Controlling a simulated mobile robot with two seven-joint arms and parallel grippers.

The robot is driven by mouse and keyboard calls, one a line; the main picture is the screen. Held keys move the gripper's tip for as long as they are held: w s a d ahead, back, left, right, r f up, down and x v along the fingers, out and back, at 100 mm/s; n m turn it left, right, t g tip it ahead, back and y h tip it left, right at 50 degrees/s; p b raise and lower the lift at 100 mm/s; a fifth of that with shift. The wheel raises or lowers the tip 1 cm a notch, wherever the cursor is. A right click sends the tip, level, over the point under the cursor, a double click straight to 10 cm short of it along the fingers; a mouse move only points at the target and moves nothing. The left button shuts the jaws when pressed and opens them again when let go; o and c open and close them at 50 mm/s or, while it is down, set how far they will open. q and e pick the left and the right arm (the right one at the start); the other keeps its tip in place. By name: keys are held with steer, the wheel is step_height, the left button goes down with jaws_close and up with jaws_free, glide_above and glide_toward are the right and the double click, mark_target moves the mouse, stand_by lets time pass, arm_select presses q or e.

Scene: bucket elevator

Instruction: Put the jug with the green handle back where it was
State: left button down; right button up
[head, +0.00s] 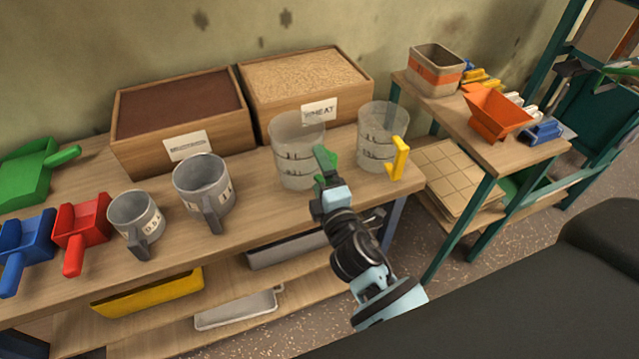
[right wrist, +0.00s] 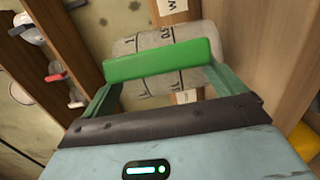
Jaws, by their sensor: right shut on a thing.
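The jug with the green handle (head: 297,140) is a clear jug with dark marks, on the wooden bench in front of the wheat bin. My right gripper (head: 325,170) is at its green handle, on the jug's right front side. In the right wrist view the green handle (right wrist: 160,60) lies between the fingers, with the clear jug wall behind it. The right gripper is shut on this handle. The jug looks upright; I cannot tell whether its base touches the bench. My left gripper is not in view.
A clear jug with a yellow handle (head: 380,138) stands close on the right. Two grey jugs (head: 203,185) (head: 135,218) stand to the left, beside red (head: 80,228) and blue (head: 27,243) scoops. The mustard bin (head: 183,115) and wheat bin (head: 306,85) stand behind. Bare bench lies between the larger grey jug and the green-handled jug.

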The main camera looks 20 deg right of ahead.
step_height(320, 180, down, 3)
steer(key=shift+r+b, duration=0.15)
steer(key=shift+b, duration=0.25)
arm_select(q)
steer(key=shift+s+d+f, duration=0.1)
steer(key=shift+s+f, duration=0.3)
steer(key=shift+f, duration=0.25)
arm_select(e)
steer(key=shift+r, duration=0.2)
steer(key=shift+f, duration=0.2)
steer(key=o, duration=0.8)
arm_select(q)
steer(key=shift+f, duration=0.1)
